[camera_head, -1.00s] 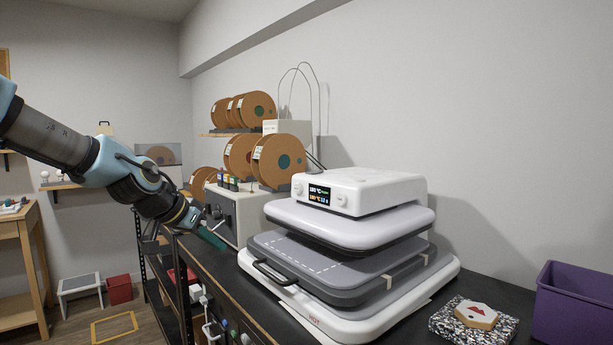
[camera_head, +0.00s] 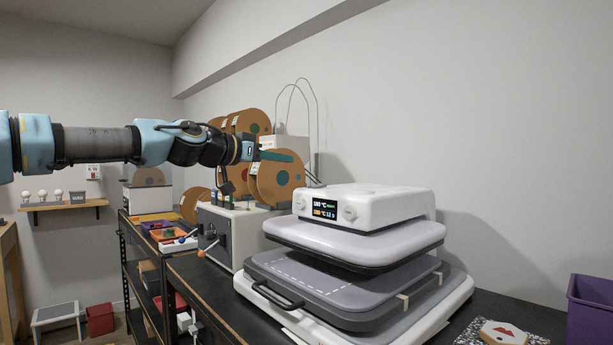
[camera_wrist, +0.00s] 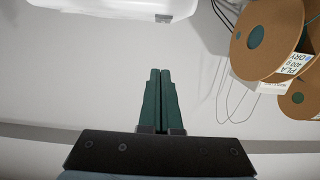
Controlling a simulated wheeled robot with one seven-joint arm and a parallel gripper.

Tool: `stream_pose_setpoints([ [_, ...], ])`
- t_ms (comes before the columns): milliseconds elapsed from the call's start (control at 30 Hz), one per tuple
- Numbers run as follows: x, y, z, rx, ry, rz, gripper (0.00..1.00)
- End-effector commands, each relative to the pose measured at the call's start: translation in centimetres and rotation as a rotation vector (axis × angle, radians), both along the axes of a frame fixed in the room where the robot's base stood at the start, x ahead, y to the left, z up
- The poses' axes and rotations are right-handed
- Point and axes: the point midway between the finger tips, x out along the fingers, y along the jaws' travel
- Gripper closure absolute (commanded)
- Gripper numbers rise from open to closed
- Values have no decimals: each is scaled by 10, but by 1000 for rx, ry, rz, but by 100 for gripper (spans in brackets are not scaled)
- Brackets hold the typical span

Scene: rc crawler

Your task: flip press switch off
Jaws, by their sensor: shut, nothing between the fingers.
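The heat press (camera_head: 372,235) is white and grey and stands on the dark bench, its upper plate raised above the lower one. Its white control head (camera_head: 385,203) has a lit display (camera_head: 325,208) with temperature readings. A white edge of what looks like the press (camera_wrist: 120,8) shows at the top of the wrist view. I cannot pick out the switch in either view. My gripper (camera_head: 300,160) has green fingers, shut and empty, held in the air left of and above the control head. Its fingers also show in the wrist view (camera_wrist: 160,75).
Brown filament spools (camera_head: 277,178) stand behind my gripper, and some show in the wrist view (camera_wrist: 270,40). A grey box (camera_head: 235,235) with a dark panel stands left of the press. A purple bin (camera_head: 592,308) and a speckled slab are at the right. Air above the press is clear.

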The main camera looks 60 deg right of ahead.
Motion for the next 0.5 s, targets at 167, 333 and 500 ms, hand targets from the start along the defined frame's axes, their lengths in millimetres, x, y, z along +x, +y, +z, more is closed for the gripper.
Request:
stream_pose_setpoints([
  [167,-7,-18,1,1,2,-2,100],
  [333,-18,-50,-2,1,1,-4,100],
  [500,-28,-83,-6,2,3,-3,100],
])
